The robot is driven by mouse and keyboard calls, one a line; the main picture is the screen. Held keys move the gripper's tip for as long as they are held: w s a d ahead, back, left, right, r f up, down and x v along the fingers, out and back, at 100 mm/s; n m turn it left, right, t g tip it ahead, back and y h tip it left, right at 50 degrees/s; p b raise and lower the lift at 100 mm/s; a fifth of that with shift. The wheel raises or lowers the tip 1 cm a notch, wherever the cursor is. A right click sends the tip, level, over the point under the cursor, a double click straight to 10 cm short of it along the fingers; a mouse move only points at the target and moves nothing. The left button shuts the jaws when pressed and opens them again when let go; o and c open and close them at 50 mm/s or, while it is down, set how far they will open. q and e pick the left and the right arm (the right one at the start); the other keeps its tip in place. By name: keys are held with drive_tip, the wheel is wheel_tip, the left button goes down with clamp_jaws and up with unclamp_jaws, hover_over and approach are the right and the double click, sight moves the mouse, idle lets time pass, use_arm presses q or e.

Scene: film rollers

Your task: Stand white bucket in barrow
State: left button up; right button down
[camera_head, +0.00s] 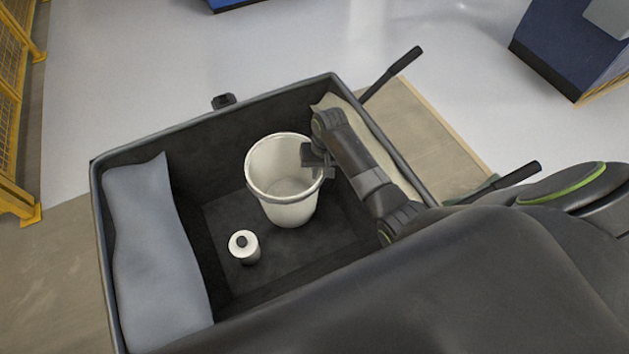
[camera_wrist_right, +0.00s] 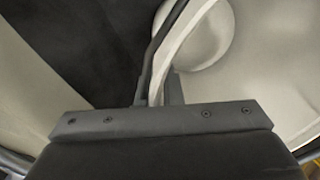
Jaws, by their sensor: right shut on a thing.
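The white bucket (camera_head: 289,205) is upright inside the dark barrow (camera_head: 219,129), near the middle of its tray. Whether its base touches the barrow floor I cannot tell. My right gripper (camera_head: 322,171) is shut on the bucket's rim at its right side. In the right wrist view the bucket wall (camera_wrist_right: 272,60) passes between the fingers of the gripper (camera_wrist_right: 160,90). The bucket looks empty. My left gripper is not in view.
A small white roller (camera_head: 244,247) with a dark core stands in the barrow, just left of and nearer than the bucket. A grey cloth (camera_head: 155,255) drapes over the left wall, a beige cloth (camera_head: 338,104) lies at the right. Two dark handles (camera_head: 391,73) stick out right.

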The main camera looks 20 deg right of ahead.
wheel_tip(320, 180, down, 3)
drive_tip(key=shift+r+b, duration=0.15)
drive_tip(key=shift+b, duration=0.2)
drive_tip(key=shift+f, duration=0.3)
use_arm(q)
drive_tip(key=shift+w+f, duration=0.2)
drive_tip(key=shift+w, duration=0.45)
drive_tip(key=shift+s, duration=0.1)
use_arm(e)
drive_tip(key=shift+f, duration=0.1)
drive_tip(key=c, duration=1.6)
unclamp_jaws()
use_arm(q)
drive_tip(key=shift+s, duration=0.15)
